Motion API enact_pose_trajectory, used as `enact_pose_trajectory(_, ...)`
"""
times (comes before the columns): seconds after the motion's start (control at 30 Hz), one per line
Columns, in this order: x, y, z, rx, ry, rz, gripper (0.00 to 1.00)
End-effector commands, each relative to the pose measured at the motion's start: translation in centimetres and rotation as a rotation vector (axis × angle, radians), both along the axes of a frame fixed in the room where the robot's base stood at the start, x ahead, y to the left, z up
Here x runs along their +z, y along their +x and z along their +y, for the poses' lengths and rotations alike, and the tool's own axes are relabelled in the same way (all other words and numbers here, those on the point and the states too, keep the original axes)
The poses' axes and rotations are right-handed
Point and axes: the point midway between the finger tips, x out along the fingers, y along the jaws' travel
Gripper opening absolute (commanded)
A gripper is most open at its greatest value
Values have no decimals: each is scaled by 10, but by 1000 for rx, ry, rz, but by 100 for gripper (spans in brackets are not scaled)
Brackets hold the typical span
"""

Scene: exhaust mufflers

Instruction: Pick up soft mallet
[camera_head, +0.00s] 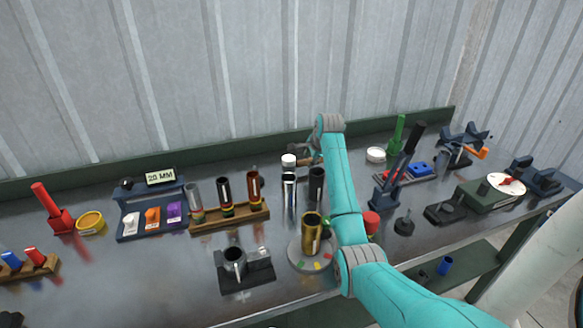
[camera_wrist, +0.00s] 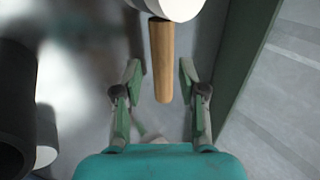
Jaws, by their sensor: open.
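The soft mallet has a white head (camera_head: 289,160) and a short wooden handle (camera_head: 308,161). It is near the back edge of the bench in the head view. In the wrist view the white head (camera_wrist: 172,8) is cut by the top edge, and the wooden handle (camera_wrist: 161,55) points down the picture. My gripper (camera_wrist: 160,72) is open, one finger on each side of the handle, with a visible gap on both sides. I cannot tell how far above the handle the fingers are. In the head view my gripper (camera_head: 302,150) is small and partly hidden by my arm.
Dark cylinders (camera_head: 316,184) stand just in front of the mallet; a large dark one (camera_wrist: 14,110) fills the wrist view's left side. The green back rail (camera_head: 228,158) runs close behind. A wooden rack (camera_head: 230,217) with several tubes is to the left.

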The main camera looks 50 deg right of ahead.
Motion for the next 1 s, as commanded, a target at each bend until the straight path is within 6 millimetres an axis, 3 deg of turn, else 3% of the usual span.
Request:
enact_pose_trajectory(0.43,-37,23,-17,0,1,2,41)
enact_pose_trajectory(0.77,-43,26,-20,0,-1,-1,41)
enact_pose_trajectory(0.8,-43,26,-19,0,-1,-1,39)
enact_pose_trajectory(0.97,-43,26,-19,0,-1,-1,0)
enact_pose_trajectory(1.0,-43,26,-19,0,-1,-1,0)
